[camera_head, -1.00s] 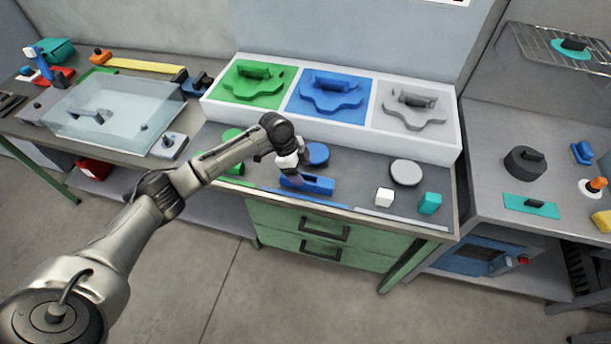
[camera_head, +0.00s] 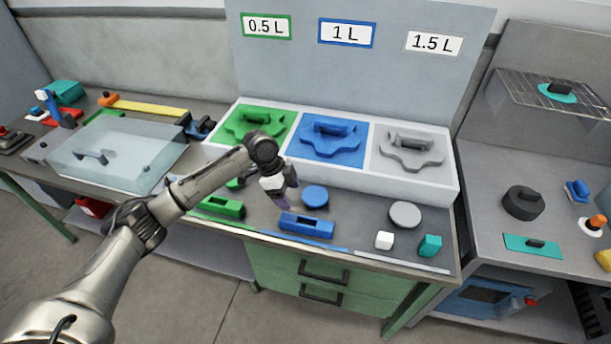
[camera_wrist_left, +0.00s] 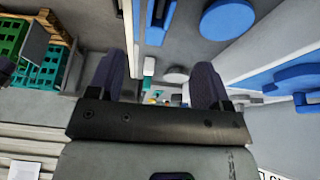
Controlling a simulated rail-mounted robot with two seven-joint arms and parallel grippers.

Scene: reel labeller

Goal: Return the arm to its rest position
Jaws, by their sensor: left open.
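My left arm reaches in from the left in the head view. My left gripper (camera_head: 287,200) is open and empty, above the worktop. It hangs just left of the blue disc (camera_head: 315,196) and above and behind the blue slotted block (camera_head: 306,225), apart from it. In the left wrist view its two dark fingers (camera_wrist_left: 160,75) stand wide apart with nothing between them. My right gripper is not in view.
A white tray (camera_head: 452,190) with green, blue and grey shaped pieces stands behind, under volume labels (camera_head: 346,33). A green block (camera_head: 218,207), grey disc (camera_head: 405,214), white cube (camera_head: 384,240) and teal block (camera_head: 430,246) lie on the worktop. A clear-covered box (camera_head: 120,158) stands left.

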